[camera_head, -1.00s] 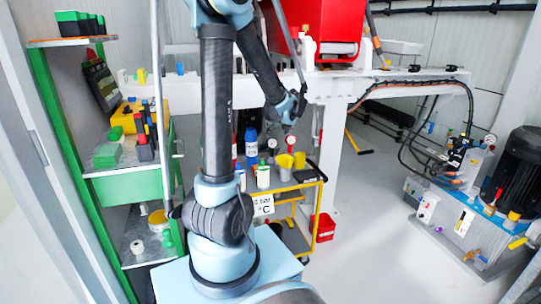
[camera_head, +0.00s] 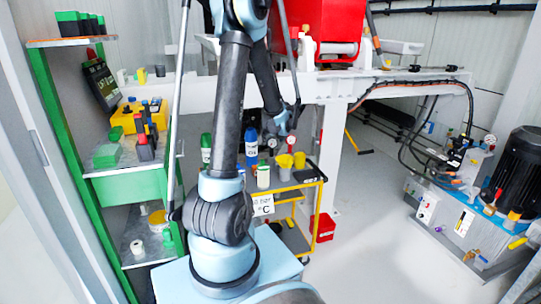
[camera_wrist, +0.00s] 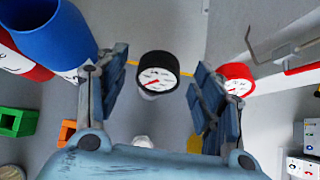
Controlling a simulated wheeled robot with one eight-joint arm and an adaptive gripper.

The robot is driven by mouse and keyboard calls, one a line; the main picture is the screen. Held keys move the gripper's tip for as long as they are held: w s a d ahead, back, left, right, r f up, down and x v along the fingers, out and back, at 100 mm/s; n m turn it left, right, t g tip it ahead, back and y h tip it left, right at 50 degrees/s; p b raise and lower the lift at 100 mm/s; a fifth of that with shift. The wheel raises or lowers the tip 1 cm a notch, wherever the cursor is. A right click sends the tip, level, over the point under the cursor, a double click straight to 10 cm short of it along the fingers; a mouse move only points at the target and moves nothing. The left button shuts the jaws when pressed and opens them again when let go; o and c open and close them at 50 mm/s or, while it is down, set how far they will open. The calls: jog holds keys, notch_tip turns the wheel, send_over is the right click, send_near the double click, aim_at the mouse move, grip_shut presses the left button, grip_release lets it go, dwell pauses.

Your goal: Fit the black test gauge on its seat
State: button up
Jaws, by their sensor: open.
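The black test gauge (camera_wrist: 158,70), round with a white dial and a black rim, shows in the wrist view between my finger pads. It stands on a pale stem. My gripper (camera_wrist: 160,76) is open, with a gap on both sides of the gauge, and I see no contact. In the head view my gripper (camera_head: 279,124) is just above the gauge (camera_head: 271,143) at the yellow trolley. A red-rimmed gauge (camera_wrist: 237,78) is just beyond the right finger; it also shows in the head view (camera_head: 290,140). I cannot make out which fitting is the seat.
A blue cylinder (camera_wrist: 55,32) is close to my left finger. A pump unit (camera_head: 460,215) stands at the right.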

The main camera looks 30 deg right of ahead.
aim_at(272, 140)
jog(key=shift+x, duration=2.05)
jog(key=shift+s+f, duration=0.1)
jog(key=shift+s, duration=0.05)
grip_shut()
